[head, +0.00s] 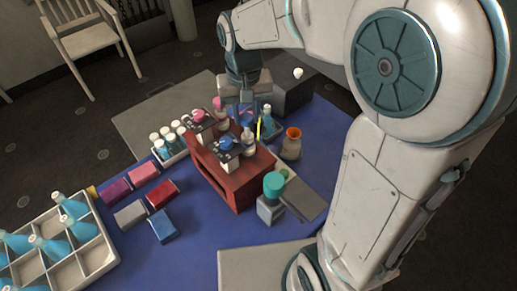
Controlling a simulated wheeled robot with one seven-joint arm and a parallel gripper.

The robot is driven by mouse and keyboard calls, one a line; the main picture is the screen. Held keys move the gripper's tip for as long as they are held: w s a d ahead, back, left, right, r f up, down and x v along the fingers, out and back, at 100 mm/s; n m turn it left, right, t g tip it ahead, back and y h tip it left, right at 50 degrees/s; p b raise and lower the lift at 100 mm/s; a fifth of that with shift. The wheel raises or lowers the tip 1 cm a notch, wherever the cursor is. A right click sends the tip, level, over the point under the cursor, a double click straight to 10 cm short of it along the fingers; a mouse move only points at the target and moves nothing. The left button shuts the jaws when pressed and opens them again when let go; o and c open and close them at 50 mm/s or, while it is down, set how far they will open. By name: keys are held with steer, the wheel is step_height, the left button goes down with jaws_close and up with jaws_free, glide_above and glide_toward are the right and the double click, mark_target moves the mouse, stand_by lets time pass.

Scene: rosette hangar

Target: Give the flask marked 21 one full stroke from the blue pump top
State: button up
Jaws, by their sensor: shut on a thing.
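My gripper (246,104) points down behind the red stand (240,190). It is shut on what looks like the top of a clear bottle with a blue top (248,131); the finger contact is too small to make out. A pump unit with a blue top (227,145) sits on the near part of the stand. Another with a pink top (198,116) sits farther back. A flask of blue liquid (267,121) stands just right of my gripper. No number is readable, so I cannot tell which flask is marked 21.
A pink-topped bottle (219,112) stands behind the stand. An orange-rimmed jar (291,145) and a teal-capped bottle (271,198) stand to the right. A vial rack (170,150), coloured blocks (160,193) and a flask crate (95,255) lie left. The blue mat's front (195,255) is clear.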

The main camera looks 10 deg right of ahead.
steer(key=shift+f+b, duration=1.1)
steer(key=shift+f, duration=0.45)
steer(key=o, duration=0.8)
steer(key=shift+c, duration=0.2)
steer(key=shift+r, duration=0.1)
steer(key=shift+r+p, duration=2.85)
steer(key=shift+r, duration=0.65)
